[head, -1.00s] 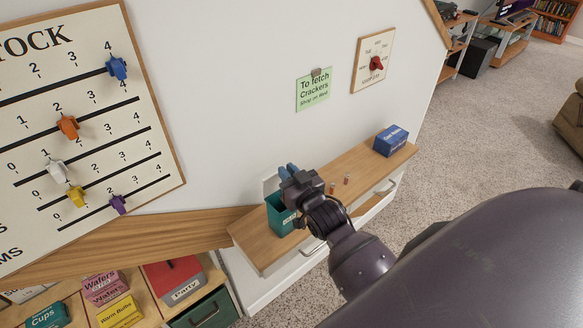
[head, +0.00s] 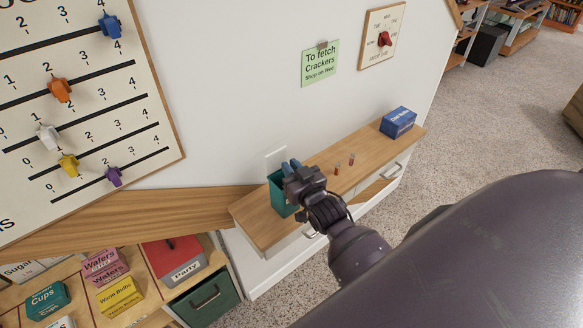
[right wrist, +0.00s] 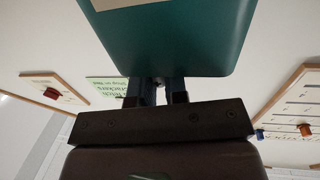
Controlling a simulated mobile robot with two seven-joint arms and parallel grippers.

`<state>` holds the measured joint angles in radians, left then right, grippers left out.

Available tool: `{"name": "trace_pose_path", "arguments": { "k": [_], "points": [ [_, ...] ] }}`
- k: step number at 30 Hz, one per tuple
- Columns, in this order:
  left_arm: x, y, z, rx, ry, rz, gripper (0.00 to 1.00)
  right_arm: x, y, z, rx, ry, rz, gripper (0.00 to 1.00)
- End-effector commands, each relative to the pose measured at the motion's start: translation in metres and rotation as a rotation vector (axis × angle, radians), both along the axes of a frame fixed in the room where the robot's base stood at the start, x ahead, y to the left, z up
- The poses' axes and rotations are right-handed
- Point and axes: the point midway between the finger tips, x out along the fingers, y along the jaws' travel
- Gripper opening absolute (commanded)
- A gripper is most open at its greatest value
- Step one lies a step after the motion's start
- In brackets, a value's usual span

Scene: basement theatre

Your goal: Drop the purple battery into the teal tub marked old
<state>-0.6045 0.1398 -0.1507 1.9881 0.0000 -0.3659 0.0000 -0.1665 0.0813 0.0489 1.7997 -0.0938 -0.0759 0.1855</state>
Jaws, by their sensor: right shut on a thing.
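The teal tub (head: 279,199) stands upright on the wooden ledge against the wall. Its side fills the top of the right wrist view (right wrist: 170,45), with a beige label edge showing; the wording is not readable. My right gripper (head: 291,166) is above the tub, its fingers at the tub's rim by the wall. In the right wrist view, the fingers (right wrist: 160,92) are partly covered by the tub. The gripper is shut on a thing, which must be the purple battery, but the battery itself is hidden. My left gripper is out of view.
A slider board (head: 80,120) hangs at left, above shelves with boxes (head: 119,296).

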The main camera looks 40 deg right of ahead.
Motion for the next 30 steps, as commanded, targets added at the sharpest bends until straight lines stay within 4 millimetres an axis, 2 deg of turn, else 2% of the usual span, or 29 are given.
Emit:
{"name": "trace_pose_path", "arguments": {
  "k": [10, 11, 16, 25, 30],
  "points": [
    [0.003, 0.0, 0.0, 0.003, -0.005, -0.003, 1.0, 0.0, 0.0, -0.002, 0.0, -0.001, 0.0, 0.0],
    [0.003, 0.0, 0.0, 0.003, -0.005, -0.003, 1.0, 0.0, 0.0, -0.002, 0.0, -0.001, 0.0, 0.18],
    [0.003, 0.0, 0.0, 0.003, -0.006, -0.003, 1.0, 0.0, 0.0, -0.002, 0.0, 0.0, 0.0, 0.43],
    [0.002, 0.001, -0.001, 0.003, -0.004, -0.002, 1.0, -0.001, 0.0, -0.003, 0.0, 0.0, 0.0, 0.43],
    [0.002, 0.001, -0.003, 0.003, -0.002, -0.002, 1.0, -0.015, 0.001, -0.004, 0.0, 0.002, 0.0, 0.43]
  ]
}}
